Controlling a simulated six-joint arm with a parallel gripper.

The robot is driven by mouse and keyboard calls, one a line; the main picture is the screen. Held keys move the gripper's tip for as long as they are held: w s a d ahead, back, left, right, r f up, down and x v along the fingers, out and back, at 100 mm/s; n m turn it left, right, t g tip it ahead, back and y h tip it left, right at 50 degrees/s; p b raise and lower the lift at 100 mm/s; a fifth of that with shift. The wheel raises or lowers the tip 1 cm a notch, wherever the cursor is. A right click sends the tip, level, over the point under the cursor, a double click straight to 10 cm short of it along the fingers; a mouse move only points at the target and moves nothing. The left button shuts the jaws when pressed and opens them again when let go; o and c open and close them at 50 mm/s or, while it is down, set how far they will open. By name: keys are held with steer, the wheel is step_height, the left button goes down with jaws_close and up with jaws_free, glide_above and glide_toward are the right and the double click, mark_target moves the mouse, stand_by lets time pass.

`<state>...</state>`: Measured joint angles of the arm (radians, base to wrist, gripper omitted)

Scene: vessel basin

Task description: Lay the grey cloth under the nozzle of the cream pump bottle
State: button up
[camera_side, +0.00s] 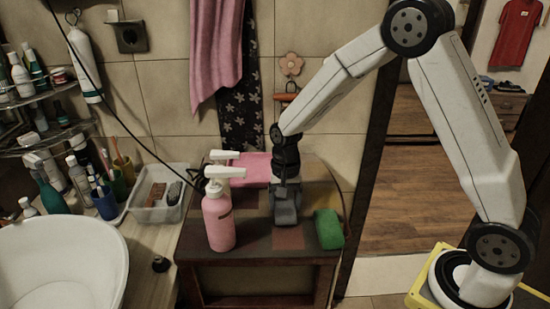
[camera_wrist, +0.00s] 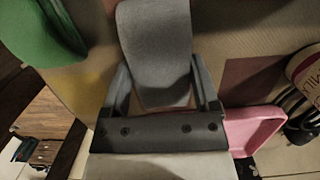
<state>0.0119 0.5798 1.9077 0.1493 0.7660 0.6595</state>
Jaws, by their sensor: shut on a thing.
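My gripper (camera_side: 287,184) is shut on the grey cloth (camera_side: 286,209), which hangs below it over the dark table top. In the wrist view the cloth (camera_wrist: 155,50) lies between the two fingers of my gripper (camera_wrist: 160,75). A pink pump bottle (camera_side: 218,222) stands upright to the left of the cloth, apart from it. A second white nozzle (camera_side: 224,156) shows behind it; the body below is mostly hidden. In the wrist view a cream-coloured bottle with pink marks (camera_wrist: 304,72) is cut off at the right edge. Whether the cloth touches the table is unclear.
A green sponge (camera_side: 328,229) stands right of the cloth. A pink tray (camera_side: 253,167) lies at the back of the table. A brownish-red square (camera_side: 289,238) marks the table front. A clear bin (camera_side: 157,207) and white basin (camera_side: 65,260) are on the left.

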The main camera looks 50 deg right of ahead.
steer(key=shift+f, duration=0.15)
steer(key=o, duration=1.1)
steer(key=shift+c, duration=0.2)
step_height(320, 180, up, 12)
steer(key=w+d, duration=0.1)
steer(key=shift+d, duration=0.1)
stand_by(0.3)
steer(key=s+f+n+t, duration=0.1)
steer(key=s+f+n, duration=0.1)
steer(key=s+n, duration=0.1)
steer(key=s+f+n+t, duration=0.1)
steer(key=s+f+n, duration=0.1)
steer(key=s, duration=0.4)
steer(key=s+f+n+t+h, duration=0.1)
steer(key=s+f+n, duration=0.1)
steer(key=s+n, duration=0.2)
steer(key=shift+s+f+t, duration=0.15)
steer(key=shift+s+t, duration=0.25)
steer(key=shift+s, duration=0.1)
